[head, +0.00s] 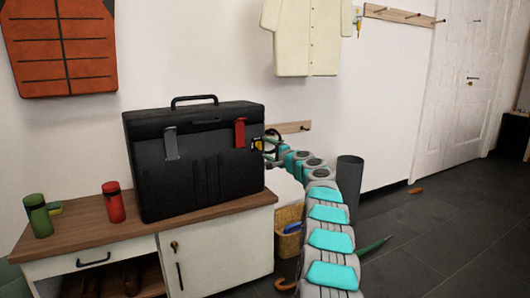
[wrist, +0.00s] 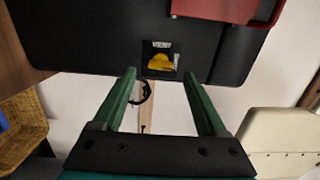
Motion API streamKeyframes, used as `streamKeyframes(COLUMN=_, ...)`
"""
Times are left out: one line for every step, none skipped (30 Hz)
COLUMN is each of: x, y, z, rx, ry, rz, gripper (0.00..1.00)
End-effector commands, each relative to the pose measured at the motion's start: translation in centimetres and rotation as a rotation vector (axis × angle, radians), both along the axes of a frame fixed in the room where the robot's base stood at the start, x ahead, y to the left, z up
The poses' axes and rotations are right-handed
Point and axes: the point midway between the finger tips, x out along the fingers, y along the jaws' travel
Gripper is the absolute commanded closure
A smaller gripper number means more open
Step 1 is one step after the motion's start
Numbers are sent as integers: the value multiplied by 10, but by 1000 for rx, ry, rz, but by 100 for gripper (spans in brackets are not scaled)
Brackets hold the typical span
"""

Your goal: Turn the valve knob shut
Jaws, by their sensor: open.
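A small yellow knob (wrist: 160,62) sits in a square recess in the side of a black case (head: 195,160). It shows as a yellow patch (head: 257,145) on the case's right side in the head view. I take it for the valve knob; no other valve shows. My gripper (wrist: 160,76) is open, with its two green fingers spread to either side below the knob in the wrist view. They point toward the recess. Nothing is between them except the view of the knob, and I see no contact. In the head view my gripper (head: 268,144) is small and partly hidden beside the case.
The case stands on a wooden-topped cabinet (head: 75,236) with a red bottle (head: 113,203) and a green bottle (head: 38,216). A basket (head: 288,250) and a dark grey cylinder (head: 350,175) stand right of the cabinet. Floor farther right is mostly clear.

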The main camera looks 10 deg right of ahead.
Motion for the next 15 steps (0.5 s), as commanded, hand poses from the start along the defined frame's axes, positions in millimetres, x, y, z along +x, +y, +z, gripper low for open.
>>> streamKeyframes(x=-5, y=1, z=-1, rx=7, ry=-3, rz=3, gripper=25)
streamKeyframes(x=-7, y=-1, z=0, rx=5, ry=-2, rz=2, gripper=25)
streamKeyframes(x=-10, y=-4, z=-1, rx=4, ry=0, rz=0, gripper=25)
streamKeyframes(x=-13, y=-5, z=-1, rx=5, ry=1, rz=-1, gripper=25)
streamKeyframes(x=-15, y=-6, z=-1, rx=4, ry=1, rz=0, gripper=25)
streamKeyframes(x=-19, y=-8, z=0, rx=4, ry=-1, rz=0, gripper=25)
streamKeyframes(x=-22, y=-9, z=1, rx=4, ry=-2, rz=0, gripper=25)
streamKeyframes(x=-24, y=-10, z=1, rx=4, ry=-2, rz=0, gripper=25)
streamKeyframes(x=-28, y=-10, z=-1, rx=5, ry=0, rz=3, gripper=25)
streamKeyframes(x=-30, y=-11, z=-1, rx=5, ry=1, rz=3, gripper=25)
streamKeyframes(x=-32, y=-14, z=-1, rx=5, ry=2, rz=1, gripper=25)
streamKeyframes(x=-35, y=-16, z=-1, rx=5, ry=2, rz=0, gripper=25)
streamKeyframes(x=-38, y=-17, z=0, rx=4, ry=1, rz=-1, gripper=25)
streamKeyframes(x=-40, y=-17, z=1, rx=3, ry=-1, rz=0, gripper=25)
streamKeyframes(x=-42, y=-18, z=2, rx=3, ry=-2, rz=0, gripper=25)
